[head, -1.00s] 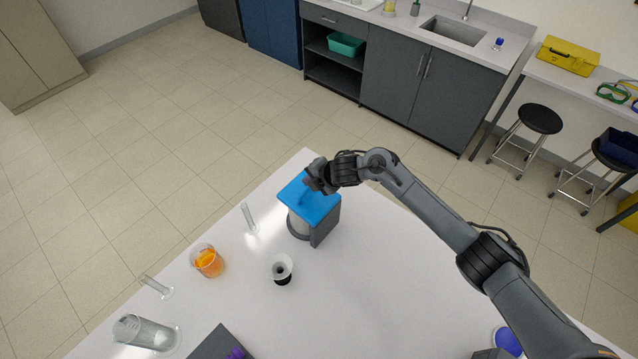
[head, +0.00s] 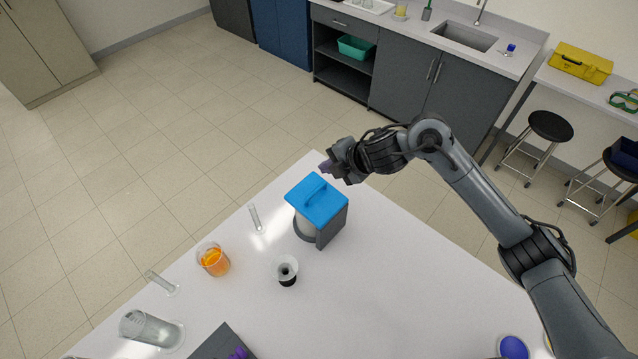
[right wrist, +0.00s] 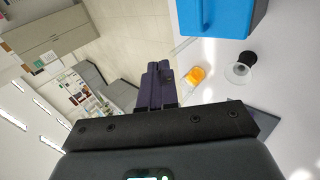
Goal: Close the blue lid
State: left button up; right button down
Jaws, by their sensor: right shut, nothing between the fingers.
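The blue lid (head: 317,198) lies flat across the top of a grey stand with a pale round vessel (head: 306,228) under it, near the far corner of the table. The lid looks shut, though the seam is too small to see. My right gripper (head: 325,166) is just behind and above the lid, apart from it, with its fingers together and empty. In the right wrist view the closed fingers (right wrist: 160,84) point away from the lid (right wrist: 220,14), which is at the top right. My left gripper is not in view.
The table to the right of the stand is mostly clear.

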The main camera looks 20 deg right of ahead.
jog(key=s+d+f+b, duration=0.1)
jog(key=s+d+f, duration=0.3)
jog(key=f, duration=0.1)
jog(key=p, duration=0.1)
send_near(317, 190)
jog(key=shift+h, duration=0.4)
jog(key=x, duration=0.6)
jog(key=shift+w+a+f, duration=0.2)
jog(key=shift+w+a, duration=0.05)
jog(key=shift+a, duration=0.1)
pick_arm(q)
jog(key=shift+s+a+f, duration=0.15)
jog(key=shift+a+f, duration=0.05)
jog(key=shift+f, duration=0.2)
